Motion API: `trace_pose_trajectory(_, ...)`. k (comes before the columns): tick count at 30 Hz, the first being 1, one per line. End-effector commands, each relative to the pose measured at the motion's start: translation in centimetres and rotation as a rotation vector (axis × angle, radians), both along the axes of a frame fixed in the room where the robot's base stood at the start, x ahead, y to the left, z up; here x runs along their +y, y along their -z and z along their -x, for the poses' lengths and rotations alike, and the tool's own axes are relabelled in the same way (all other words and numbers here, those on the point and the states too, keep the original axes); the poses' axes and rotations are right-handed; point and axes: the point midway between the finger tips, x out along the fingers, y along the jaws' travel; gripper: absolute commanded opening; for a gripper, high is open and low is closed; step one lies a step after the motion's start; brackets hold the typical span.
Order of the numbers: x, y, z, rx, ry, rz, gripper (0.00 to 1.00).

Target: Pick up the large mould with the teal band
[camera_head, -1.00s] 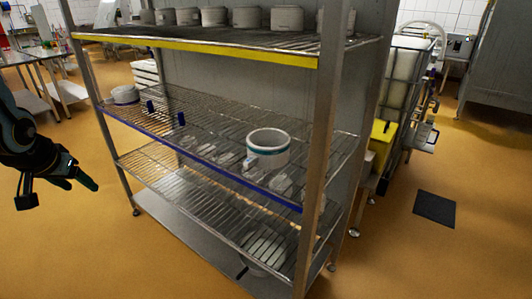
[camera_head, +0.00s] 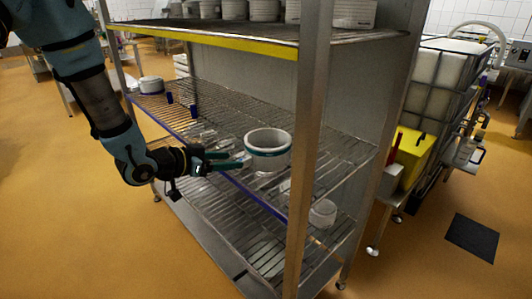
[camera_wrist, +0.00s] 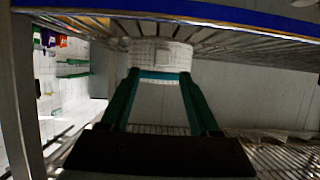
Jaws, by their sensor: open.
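The large white mould with the teal band (camera_head: 268,163) stands upright on the wire middle shelf, near its blue front edge. The band runs around it near its open top. My gripper (camera_head: 241,160) is at the shelf front, left of the mould, with its teal fingers pointing at it. The wrist view appears upside down: the mould (camera_wrist: 158,52) is straight ahead, and the fingers (camera_wrist: 159,75) are spread with their tips close to its sides. I cannot tell whether they touch it. The gripper holds nothing; the mould's far side is hidden.
Several moulds stand on the top shelf with the yellow edge (camera_head: 230,44). A smaller white mould (camera_head: 151,85) is at the middle shelf's far left. Another pale mould (camera_head: 322,214) is lower down. A rack post (camera_head: 305,150) rises right of the large mould.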

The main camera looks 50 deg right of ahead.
Motion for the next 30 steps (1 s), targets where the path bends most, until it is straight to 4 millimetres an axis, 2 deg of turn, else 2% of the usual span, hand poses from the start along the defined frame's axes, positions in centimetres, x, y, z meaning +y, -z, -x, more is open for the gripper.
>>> trace_pose_trajectory(5,-1.2,0.4,0.0,0.002,0.000,-0.001,0.62)
trace_pose_trajectory(13,-4.4,1.9,0.0,0.000,0.001,-0.001,0.62)
trace_pose_trajectory(22,-4.9,2.3,0.0,0.000,-0.001,-0.001,0.62)
trace_pose_trajectory(23,-4.9,2.3,0.0,0.000,-0.001,-0.001,0.61)
trace_pose_trajectory(30,-4.8,2.3,0.0,0.000,-0.001,-0.001,0.34)
